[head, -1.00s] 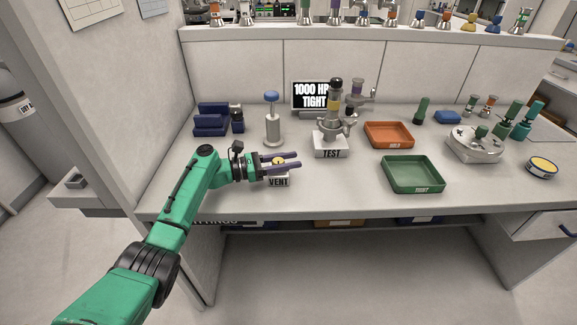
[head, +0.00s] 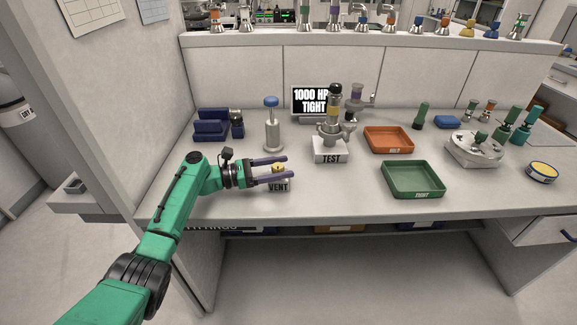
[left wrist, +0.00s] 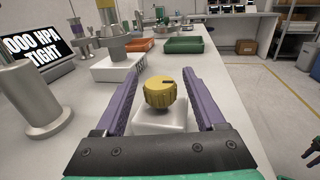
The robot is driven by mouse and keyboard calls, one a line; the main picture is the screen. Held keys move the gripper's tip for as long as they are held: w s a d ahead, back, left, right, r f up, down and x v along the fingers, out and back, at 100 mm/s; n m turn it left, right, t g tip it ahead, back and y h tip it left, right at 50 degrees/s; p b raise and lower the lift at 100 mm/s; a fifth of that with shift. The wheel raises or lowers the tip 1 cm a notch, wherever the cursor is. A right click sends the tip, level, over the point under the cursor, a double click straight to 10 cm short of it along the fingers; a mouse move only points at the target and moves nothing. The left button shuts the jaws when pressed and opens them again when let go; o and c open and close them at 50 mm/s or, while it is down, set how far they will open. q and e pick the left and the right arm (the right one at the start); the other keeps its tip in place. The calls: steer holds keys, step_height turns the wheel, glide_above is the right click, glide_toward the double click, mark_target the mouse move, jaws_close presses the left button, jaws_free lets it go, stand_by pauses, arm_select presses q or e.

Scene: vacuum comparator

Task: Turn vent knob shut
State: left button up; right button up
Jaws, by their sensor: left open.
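The yellow vent knob (left wrist: 161,92) stands on a white block labelled VENT (head: 278,187), near the bench's front left. In the head view the knob (head: 278,169) is partly hidden by a finger. My left gripper (head: 286,167) is open, its two purple fingers on either side of the knob. In the left wrist view the fingers (left wrist: 162,75) flank the knob with a gap on both sides, apart from it. A dark mark shows on the knob's top.
A grey post with a blue top (head: 272,125) stands behind the gripper. Orange (head: 389,150) and green (head: 413,192) trays lie further right. Bench between VENT block and green tray is clear.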

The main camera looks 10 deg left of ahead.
arm_select(q)
steer(key=b+v, duration=0.1)
steer(key=v, duration=1.1)
steer(key=shift+s, duration=0.1)
